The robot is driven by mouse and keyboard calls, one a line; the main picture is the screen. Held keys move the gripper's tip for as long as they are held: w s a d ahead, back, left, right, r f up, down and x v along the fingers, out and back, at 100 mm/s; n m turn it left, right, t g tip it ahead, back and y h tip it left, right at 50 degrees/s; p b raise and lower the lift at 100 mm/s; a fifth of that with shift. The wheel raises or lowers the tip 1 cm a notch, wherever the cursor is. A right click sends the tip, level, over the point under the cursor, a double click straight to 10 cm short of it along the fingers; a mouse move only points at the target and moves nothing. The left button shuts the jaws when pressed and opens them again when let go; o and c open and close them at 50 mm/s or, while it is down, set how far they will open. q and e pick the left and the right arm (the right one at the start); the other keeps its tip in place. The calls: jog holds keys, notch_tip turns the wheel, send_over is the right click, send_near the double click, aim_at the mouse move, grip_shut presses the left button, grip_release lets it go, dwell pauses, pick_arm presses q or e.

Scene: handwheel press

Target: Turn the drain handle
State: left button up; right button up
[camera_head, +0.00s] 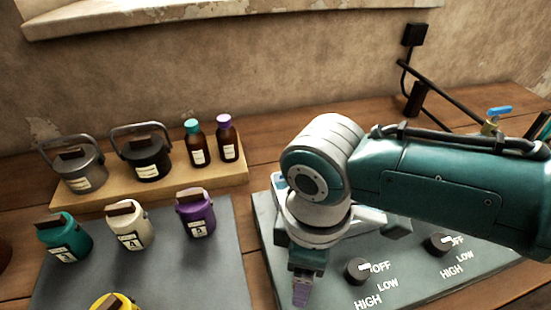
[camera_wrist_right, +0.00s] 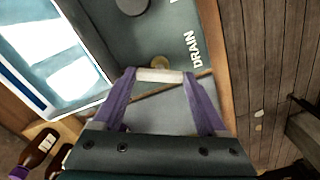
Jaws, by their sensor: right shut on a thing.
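The drain handle (camera_wrist_right: 160,75) is a short pale bar beside the white word DRAIN in the right wrist view. My right gripper (camera_wrist_right: 160,79) has its purple fingers at the two ends of this bar and is shut on it. In the head view my right gripper (camera_head: 302,288) points down at the left part of the grey control panel (camera_head: 262,222). There my arm hides the handle and the DRAIN label. My left gripper is in neither view.
Two black knobs (camera_head: 358,271) (camera_head: 439,243) with OFF, LOW and HIGH marks are on the panel. Jars (camera_head: 129,228), lidded pots (camera_head: 146,158) and two bottles (camera_head: 228,141) stand at the left. A blue-handled valve (camera_head: 499,111) is at the back right.

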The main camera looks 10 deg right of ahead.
jog(key=n, duration=0.4)
jog(key=shift+n, duration=0.8)
jog(key=shift+a, duration=0.1)
jog(key=o, duration=1.3)
notch_tip(320, 180, up, 10)
jog(key=p, duration=0.2)
